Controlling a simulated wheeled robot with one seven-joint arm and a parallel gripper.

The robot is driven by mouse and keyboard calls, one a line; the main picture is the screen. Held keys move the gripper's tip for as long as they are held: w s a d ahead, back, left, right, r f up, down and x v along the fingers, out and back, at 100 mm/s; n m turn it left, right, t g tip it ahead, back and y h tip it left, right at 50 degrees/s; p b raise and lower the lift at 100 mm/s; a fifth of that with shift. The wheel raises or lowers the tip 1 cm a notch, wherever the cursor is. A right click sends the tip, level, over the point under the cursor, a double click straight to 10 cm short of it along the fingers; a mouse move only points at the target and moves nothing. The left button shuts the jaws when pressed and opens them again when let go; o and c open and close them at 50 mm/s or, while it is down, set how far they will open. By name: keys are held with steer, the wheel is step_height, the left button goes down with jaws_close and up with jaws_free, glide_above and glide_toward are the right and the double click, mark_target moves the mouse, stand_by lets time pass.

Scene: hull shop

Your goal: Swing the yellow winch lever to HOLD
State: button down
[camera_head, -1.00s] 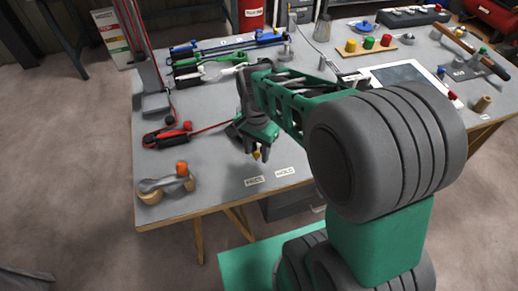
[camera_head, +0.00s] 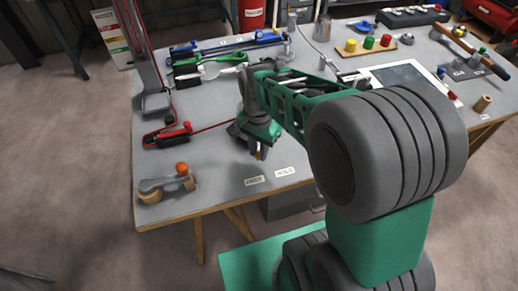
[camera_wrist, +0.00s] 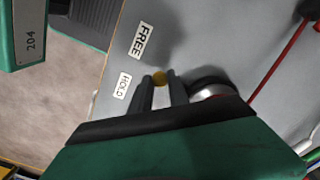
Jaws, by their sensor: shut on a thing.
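In the head view my gripper (camera_head: 258,151) is low over the bench, behind the FREE label (camera_head: 254,180) and HOLD label (camera_head: 284,171). A round silver and black part (camera_wrist: 212,88) stands right of the fingers, partly hidden.
A red line (camera_head: 207,129) runs over the grey bench (camera_head: 215,165) to a red-and-black fitting (camera_head: 168,134) left of my gripper. A grey part with an orange knob (camera_head: 181,168) sits at the bench's front left corner. The bench around the labels is clear.

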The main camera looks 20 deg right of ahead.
steer(key=shift+a+n, duration=0.15)
steer(key=shift+n, duration=0.15)
steer(key=d+n, duration=0.1)
steer(key=n, duration=0.1)
steer(key=d+n+p, duration=0.1)
steer(key=n, duration=0.1)
steer(key=shift+s+d, duration=0.1)
steer(key=shift+s, duration=0.1)
steer(key=shift+w+d+n+p, duration=0.1)
steer(key=shift+d+n, duration=0.3)
steer(key=shift+n, duration=0.5)
steer(key=shift+w+d+n+p, duration=0.1)
steer(key=shift+d+n, duration=0.35)
steer(key=shift+n, duration=0.45)
steer(key=shift+w+d+n+p, duration=0.1)
steer(key=shift+d+n, duration=0.3)
steer(key=shift+n, duration=0.5)
steer(key=c, duration=1.3)
jaws_free()
